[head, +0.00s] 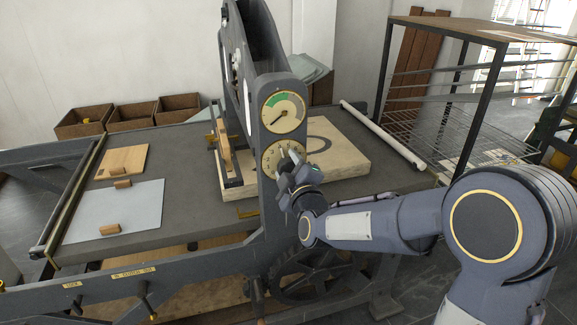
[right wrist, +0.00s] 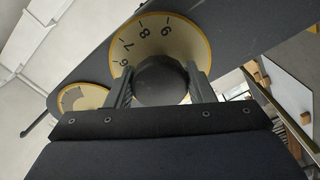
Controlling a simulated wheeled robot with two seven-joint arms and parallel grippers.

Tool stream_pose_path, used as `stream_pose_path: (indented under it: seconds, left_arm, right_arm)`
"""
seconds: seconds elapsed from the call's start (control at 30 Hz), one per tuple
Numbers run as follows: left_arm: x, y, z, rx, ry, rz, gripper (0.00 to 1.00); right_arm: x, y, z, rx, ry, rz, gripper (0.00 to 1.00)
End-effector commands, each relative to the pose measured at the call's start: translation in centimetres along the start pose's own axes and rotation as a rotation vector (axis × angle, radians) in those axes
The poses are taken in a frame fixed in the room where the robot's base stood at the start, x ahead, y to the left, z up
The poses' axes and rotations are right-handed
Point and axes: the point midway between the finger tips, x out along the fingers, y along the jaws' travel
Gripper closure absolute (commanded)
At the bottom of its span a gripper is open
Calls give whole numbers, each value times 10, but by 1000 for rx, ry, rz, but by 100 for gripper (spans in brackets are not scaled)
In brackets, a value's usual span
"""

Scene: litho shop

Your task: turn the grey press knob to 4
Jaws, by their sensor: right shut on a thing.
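The grey press knob (right wrist: 160,82) is a dark round knob on a cream, gold-rimmed number dial (right wrist: 182,32). The dial also shows on the press upright in the head view (head: 270,158). My right gripper (head: 290,168) is shut on the knob, with one finger on each side of it in the right wrist view (right wrist: 160,88). Numerals 6, 7, 8 and 9 show around the knob. The 4 and any pointer mark cannot be made out. In the head view my gripper covers the knob and part of the dial. My left gripper is not in view.
A gauge (head: 283,112) with a green band sits above the dial. The press bed (head: 200,190) holds a pale stone slab (head: 345,150) and a light grey sheet (head: 115,212). A spoked wheel (head: 312,275) is below. A wire rack (head: 440,120) stands at the right.

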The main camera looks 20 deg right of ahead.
Motion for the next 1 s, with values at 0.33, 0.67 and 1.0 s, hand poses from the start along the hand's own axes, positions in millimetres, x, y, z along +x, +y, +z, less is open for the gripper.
stream_pose_path:
  seconds: [0.33,0.67,1.0]
  left_arm:
    - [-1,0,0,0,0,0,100]
    - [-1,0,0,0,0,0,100]
    - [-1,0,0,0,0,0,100]
  right_arm:
    - [0,-1,0,-28,1,-1,74]
    - [0,-1,0,-27,1,-1,37]
    - [-1,0,0,-26,0,0,30]
